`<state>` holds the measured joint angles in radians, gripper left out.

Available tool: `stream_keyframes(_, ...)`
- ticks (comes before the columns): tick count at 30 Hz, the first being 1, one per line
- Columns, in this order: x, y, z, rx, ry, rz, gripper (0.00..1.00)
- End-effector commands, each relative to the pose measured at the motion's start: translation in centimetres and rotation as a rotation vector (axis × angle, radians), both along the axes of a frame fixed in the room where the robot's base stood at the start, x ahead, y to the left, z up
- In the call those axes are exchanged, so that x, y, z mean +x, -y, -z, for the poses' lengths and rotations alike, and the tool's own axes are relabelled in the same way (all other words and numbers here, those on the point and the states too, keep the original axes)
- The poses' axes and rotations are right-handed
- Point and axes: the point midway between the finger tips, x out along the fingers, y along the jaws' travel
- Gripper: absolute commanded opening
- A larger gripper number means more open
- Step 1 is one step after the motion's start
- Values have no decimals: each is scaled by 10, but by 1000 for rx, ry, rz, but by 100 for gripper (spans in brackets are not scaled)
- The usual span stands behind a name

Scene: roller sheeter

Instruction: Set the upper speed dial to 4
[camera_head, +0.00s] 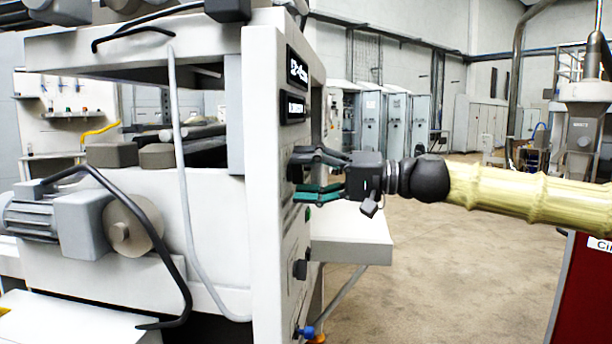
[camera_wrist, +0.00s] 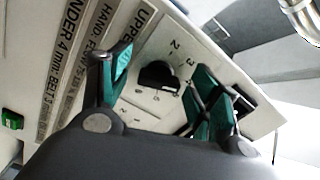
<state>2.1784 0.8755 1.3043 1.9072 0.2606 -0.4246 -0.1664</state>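The upper speed dial is a black round knob (camera_wrist: 158,76) on the white panel in the wrist view, with printed numbers around it; a 2 and a 3 are readable. Which number it points to I cannot tell. My gripper (camera_wrist: 163,66) is open, with its green-padded fingers on either side of the knob; I see no contact. In the head view my gripper (camera_head: 303,174) reaches the machine's panel from the right, fingers spread above and below, and largely hides the upper dial.
The white roller sheeter (camera_head: 266,230) fills the left of the head view. A lower black knob (camera_head: 300,269) and a blue-and-orange fitting (camera_head: 306,332) stick out from the panel below my gripper. A white shelf (camera_head: 345,240) juts out below my arm. Open floor lies right.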

Motion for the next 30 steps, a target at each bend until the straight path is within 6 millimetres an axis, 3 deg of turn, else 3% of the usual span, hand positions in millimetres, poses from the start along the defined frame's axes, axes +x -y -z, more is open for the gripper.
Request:
stream_keyframes(11,-2,14,-1,1,0,2,62)
stream_keyframes(24,-13,89,-1,2,0,2,62)
stream_keyframes(30,-17,111,0,1,1,2,62)
